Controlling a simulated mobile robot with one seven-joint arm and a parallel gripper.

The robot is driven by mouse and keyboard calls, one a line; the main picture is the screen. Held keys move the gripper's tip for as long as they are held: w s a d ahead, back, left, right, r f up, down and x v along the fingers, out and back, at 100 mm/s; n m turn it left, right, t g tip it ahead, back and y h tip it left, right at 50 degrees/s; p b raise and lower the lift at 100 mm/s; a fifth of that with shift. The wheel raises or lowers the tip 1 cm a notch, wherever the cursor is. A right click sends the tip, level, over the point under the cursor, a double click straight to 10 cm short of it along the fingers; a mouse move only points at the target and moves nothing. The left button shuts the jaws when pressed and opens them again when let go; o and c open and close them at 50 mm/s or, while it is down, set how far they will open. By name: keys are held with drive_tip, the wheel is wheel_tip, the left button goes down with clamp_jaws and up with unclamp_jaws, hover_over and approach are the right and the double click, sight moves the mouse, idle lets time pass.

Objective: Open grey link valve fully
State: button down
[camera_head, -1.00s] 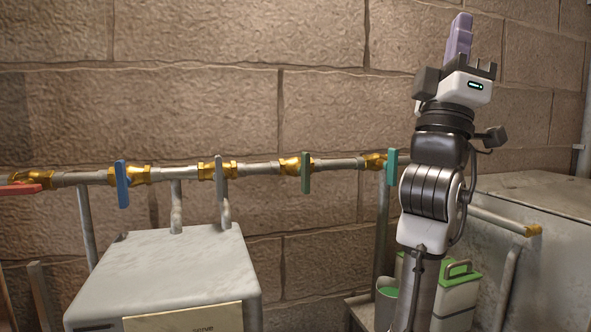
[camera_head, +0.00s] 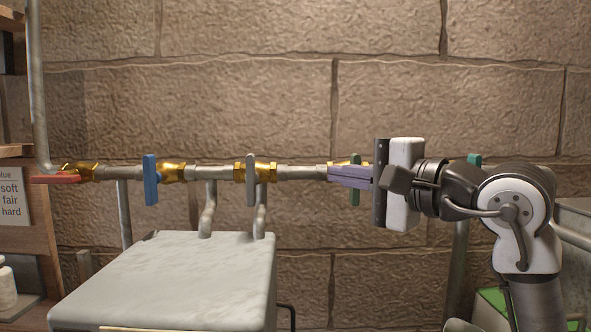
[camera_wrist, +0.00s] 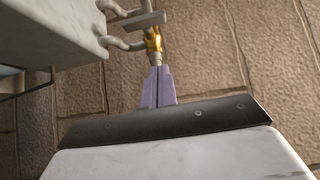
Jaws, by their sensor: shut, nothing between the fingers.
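The grey link valve (camera_head: 251,180) is a grey lever on a brass body in the horizontal pipe, left of centre in the head view. Its lever hangs upright, across the pipe. A grey lever on brass (camera_wrist: 150,22) also shows at the top of the wrist view. My gripper (camera_head: 331,172) has purple fingers, shut and empty, pointing left along the pipe. In the head view its tips lie to the right of the grey lever, apart from it, and overlap the green valve. The fingers also show in the wrist view (camera_wrist: 156,88).
On the same pipe are a red lever (camera_head: 55,179) lying along it, a blue lever (camera_head: 150,180) upright, a dark green lever (camera_head: 355,190) partly behind my fingers and a teal lever (camera_head: 474,160). A pale box (camera_head: 170,275) stands below the pipe. A stone wall is behind.

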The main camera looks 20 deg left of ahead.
sight(251, 180)
drive_tip(key=s+a+p+x, duration=0.1)
drive_tip(key=p+x, duration=0.3)
drive_tip(key=x, duration=0.8)
drive_tip(key=shift+s+a, duration=0.5)
drive_tip(key=shift+s, duration=0.2)
